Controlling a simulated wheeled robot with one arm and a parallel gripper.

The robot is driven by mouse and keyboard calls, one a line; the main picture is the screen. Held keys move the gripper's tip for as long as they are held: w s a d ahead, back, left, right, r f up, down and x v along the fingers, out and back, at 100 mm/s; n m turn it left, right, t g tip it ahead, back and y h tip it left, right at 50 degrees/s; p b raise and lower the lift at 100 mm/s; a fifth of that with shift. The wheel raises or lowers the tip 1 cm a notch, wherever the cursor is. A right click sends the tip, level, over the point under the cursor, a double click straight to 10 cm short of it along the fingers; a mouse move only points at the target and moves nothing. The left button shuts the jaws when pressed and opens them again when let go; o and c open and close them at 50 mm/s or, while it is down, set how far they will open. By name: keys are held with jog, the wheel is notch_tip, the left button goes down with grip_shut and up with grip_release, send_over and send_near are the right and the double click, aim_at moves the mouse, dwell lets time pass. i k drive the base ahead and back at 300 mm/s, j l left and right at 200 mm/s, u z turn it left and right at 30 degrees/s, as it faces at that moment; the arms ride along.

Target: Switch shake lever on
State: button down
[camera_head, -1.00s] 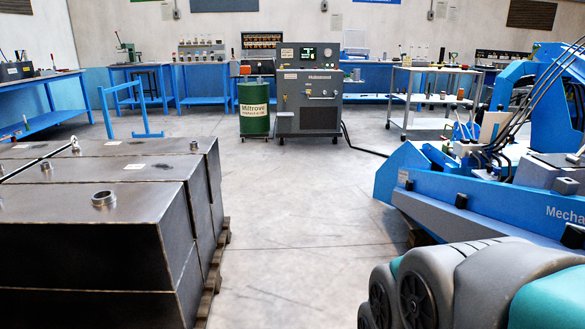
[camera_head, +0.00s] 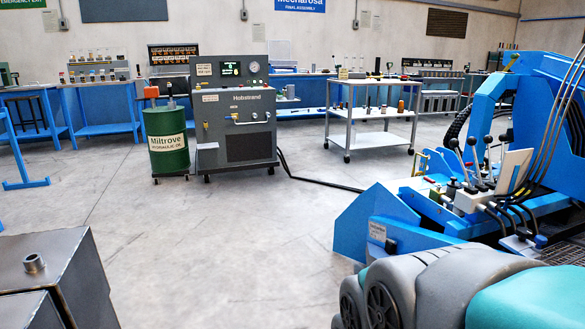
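A blue machine (camera_head: 440,230) stands at the right. A group of several small levers with black or white knobs (camera_head: 472,143) rises from its valve block (camera_head: 468,200). The levers look roughly upright. I cannot tell which one is the shake lever, and no lever label is readable. My gripper is not in view. My grey and teal arm links fill the lower right corner, in front of the machine, apart from the levers as far as I can see.
A dark metal tank (camera_head: 40,262) is at the lower left. A green oil drum (camera_head: 168,140) and a grey Hobstrand cabinet (camera_head: 238,115) stand ahead, with a black hose (camera_head: 315,181) running to the machine. A white trolley (camera_head: 370,112) is behind. The middle floor is clear.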

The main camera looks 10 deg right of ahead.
aim_at(503, 138)
jog(key=i+l+z, duration=0.1)
jog(key=i+z, duration=0.75)
jog(key=i+j+z, duration=0.2)
jog(key=z, duration=0.2)
jog(key=i+z, duration=0.65)
jog(key=i+u, duration=0.1)
jog(key=u, duration=0.15)
